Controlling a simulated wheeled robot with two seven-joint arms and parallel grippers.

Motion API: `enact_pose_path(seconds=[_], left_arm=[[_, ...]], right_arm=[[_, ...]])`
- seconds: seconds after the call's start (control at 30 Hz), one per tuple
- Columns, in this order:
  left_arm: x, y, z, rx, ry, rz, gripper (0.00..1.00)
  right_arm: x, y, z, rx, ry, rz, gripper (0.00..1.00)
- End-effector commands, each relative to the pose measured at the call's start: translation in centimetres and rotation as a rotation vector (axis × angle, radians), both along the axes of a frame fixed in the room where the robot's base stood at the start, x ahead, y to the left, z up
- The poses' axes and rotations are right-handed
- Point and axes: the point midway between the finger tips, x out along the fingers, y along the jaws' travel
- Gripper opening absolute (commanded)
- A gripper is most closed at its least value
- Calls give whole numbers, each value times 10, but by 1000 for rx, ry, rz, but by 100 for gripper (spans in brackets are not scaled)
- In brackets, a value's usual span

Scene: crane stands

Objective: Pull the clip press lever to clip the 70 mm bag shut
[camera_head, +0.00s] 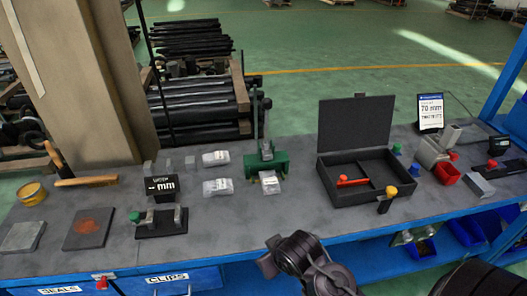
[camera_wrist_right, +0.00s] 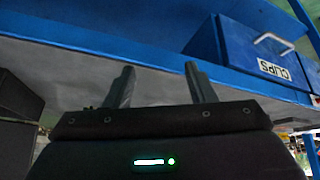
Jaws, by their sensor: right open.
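A green clip press (camera_head: 255,166) stands near the back edge of the bench, left of the black case. Its upright lever (camera_head: 266,118) has a dark grip at the top. A clear bag (camera_head: 269,183) with a white label lies at the front of the press. I cannot tell whether its neck sits in the jaws. My right gripper (camera_wrist_right: 160,86) is open and empty in the right wrist view, facing the blue bench front. My right arm (camera_head: 305,260) shows at the bottom of the head view, apart from the press. My left gripper is out of view.
Two more clear bags (camera_head: 217,187) lie left of the press. An open black case (camera_head: 357,180) stands to its right. A "70 mm" card (camera_head: 431,112) stands farther right. A dark stand (camera_head: 162,224) is left. A drawer labelled CLIPS (camera_wrist_right: 272,55) is under the bench.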

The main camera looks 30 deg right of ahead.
Motion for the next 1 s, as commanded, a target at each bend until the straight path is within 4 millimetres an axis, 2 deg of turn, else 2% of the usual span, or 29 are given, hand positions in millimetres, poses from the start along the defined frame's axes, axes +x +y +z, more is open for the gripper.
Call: enact_pose_path(seconds=[0.03,0.37,0.47,0.57,0.7,0.8,0.9,1.0], left_arm=[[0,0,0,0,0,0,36],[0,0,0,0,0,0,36],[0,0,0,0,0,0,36],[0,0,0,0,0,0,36],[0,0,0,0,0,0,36],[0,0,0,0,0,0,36],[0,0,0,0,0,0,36],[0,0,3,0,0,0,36]], right_arm=[[16,-8,15,-12,-65,-8,50],[113,-52,60,-4,-422,-55,50],[146,-70,82,12,-548,-58,50],[180,-92,114,38,-690,-52,50],[223,-128,175,98,-902,-22,50],[238,-144,208,141,-999,5,50],[245,-152,226,166,-1047,20,50],[251,-154,231,175,-1059,24,50]])
